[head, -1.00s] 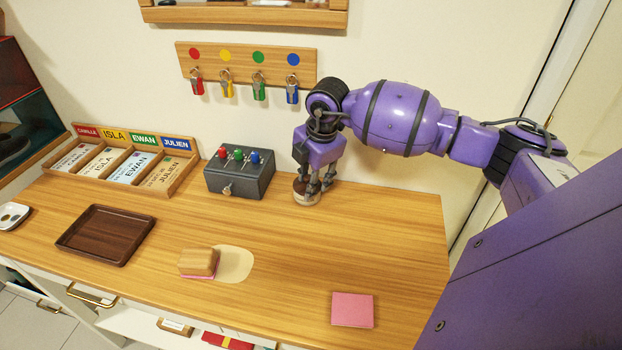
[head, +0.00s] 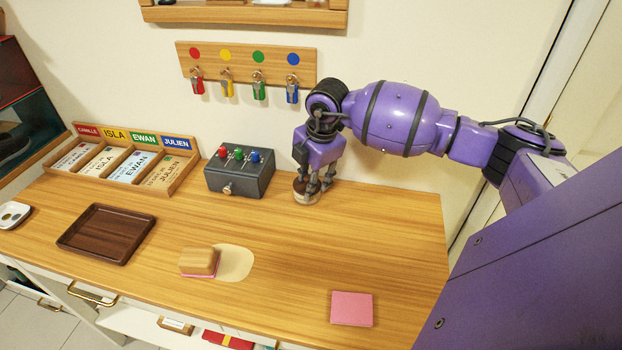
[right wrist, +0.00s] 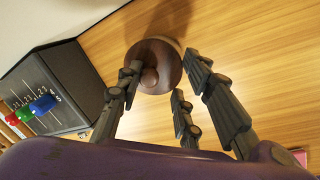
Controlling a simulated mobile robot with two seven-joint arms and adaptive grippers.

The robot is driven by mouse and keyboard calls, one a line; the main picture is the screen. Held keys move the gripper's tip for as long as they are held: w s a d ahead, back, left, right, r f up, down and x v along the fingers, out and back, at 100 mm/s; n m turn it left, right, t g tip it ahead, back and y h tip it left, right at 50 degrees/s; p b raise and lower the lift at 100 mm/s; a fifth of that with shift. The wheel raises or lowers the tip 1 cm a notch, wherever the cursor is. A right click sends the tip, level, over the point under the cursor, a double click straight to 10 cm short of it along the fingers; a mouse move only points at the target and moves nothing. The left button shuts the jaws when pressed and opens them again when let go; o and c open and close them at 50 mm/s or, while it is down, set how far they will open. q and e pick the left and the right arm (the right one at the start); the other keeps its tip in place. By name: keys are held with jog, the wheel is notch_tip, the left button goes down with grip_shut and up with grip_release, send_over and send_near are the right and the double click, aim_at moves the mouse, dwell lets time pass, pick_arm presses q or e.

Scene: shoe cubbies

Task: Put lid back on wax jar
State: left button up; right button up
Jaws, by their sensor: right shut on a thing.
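The wax jar (head: 306,198) stands at the back of the wooden counter, right of the dark grey box, its pale lower part showing below my fingers. The round brown lid (right wrist: 156,56) with a small knob shows in the right wrist view, apparently over the jar's mouth. Whether it is fully seated is hidden. My right gripper (head: 313,190) points down over the jar. My left gripper is not in view.
The dark grey box (head: 240,178) with coloured knobs stands close left of the jar. Further left are a name-card rack (head: 130,168) and a brown tray (head: 68,243). A wooden block (head: 199,262) and a pink pad (head: 351,309) lie in front.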

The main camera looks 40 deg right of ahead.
jog(key=o, duration=1)
jog(key=shift+o, duration=0.7)
jog(key=o, duration=0.4)
jog(key=shift+r, duration=0.1)
jog(key=shift+w+p+v, duration=0.25)
jog(key=shift+p+v, duration=0.35)
jog(key=shift+v, duration=0.5)
jog(key=shift+w+p+v, duration=0.2)
jog(key=shift+p+v, duration=0.45)
jog(key=shift+v, duration=0.5)
jog(key=shift+w+p+v, duration=0.25)
jog(key=shift+p+v, duration=0.35)
jog(key=shift+v, duration=0.5)
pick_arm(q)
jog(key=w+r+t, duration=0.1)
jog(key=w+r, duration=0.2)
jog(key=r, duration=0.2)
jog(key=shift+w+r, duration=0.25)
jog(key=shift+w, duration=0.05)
pick_arm(e)
jog(key=shift+r, duration=0.15)
